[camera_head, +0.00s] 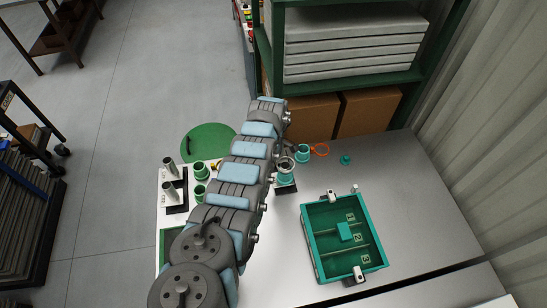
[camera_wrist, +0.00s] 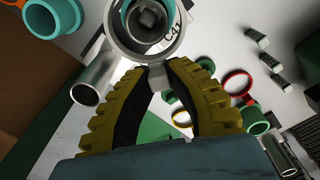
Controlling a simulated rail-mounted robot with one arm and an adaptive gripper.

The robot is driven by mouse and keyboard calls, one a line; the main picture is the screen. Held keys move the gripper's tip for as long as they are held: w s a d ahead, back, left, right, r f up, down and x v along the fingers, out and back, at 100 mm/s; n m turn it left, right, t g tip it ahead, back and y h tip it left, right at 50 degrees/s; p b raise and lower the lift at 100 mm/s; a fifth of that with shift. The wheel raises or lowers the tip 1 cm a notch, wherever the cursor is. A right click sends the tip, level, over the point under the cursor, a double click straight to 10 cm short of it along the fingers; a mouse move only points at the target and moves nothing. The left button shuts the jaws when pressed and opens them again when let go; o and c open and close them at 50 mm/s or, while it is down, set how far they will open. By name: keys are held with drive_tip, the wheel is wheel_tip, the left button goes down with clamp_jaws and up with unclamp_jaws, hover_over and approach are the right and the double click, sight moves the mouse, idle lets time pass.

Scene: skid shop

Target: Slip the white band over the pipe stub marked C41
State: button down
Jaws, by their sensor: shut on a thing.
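My gripper (camera_wrist: 158,70) has yellow ribbed fingers. Its tips are shut on the small tab of the pale white-grey band (camera_wrist: 150,52). The band is a wide ring at the top of the wrist view. Its opening lies over the pipe stub, with teal and grey parts (camera_wrist: 147,18) showing inside. My arm hides most of the gripper there.
A teal-rimmed green tray (camera_head: 308,240) with compartments stands to the right. A teal fitting (camera_head: 302,153) and orange ring (camera_head: 320,150) lie behind the stub. Right of the tray is clear table.

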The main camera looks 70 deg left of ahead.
drive_tip(key=shift+f, duration=0.15)
drive_tip(key=shift+f+b, duration=0.35)
drive_tip(key=shift+b, duration=0.05)
drive_tip(key=shift+f+b, duration=2.4)
drive_tip(key=shift+f, duration=0.1)
idle(4.9)
